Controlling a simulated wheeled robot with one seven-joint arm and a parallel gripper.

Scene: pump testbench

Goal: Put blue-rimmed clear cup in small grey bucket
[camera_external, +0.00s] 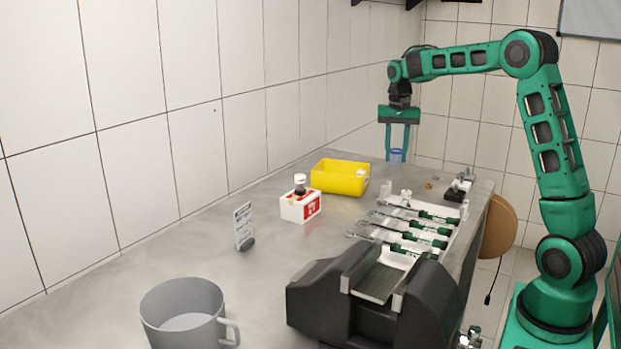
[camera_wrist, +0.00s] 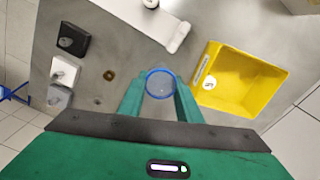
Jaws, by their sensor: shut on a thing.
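The blue-rimmed clear cup (camera_external: 396,156) is held between the fingers of my gripper (camera_external: 398,152), raised above the far end of the bench. In the wrist view the cup (camera_wrist: 160,83) shows its round blue rim between the two green fingertips of my gripper (camera_wrist: 160,88). The gripper is shut on it. The small grey bucket (camera_external: 184,310), with a handle on its right side, stands at the near left of the bench, far from the gripper. The bucket is not in the wrist view.
A yellow bin (camera_external: 340,177) stands near the cup; it also shows in the wrist view (camera_wrist: 242,80). A red-and-white box with a bottle (camera_external: 300,205), a small sign (camera_external: 243,226), a tool tray (camera_external: 418,222) and a black machine (camera_external: 375,297) stand between gripper and bucket.

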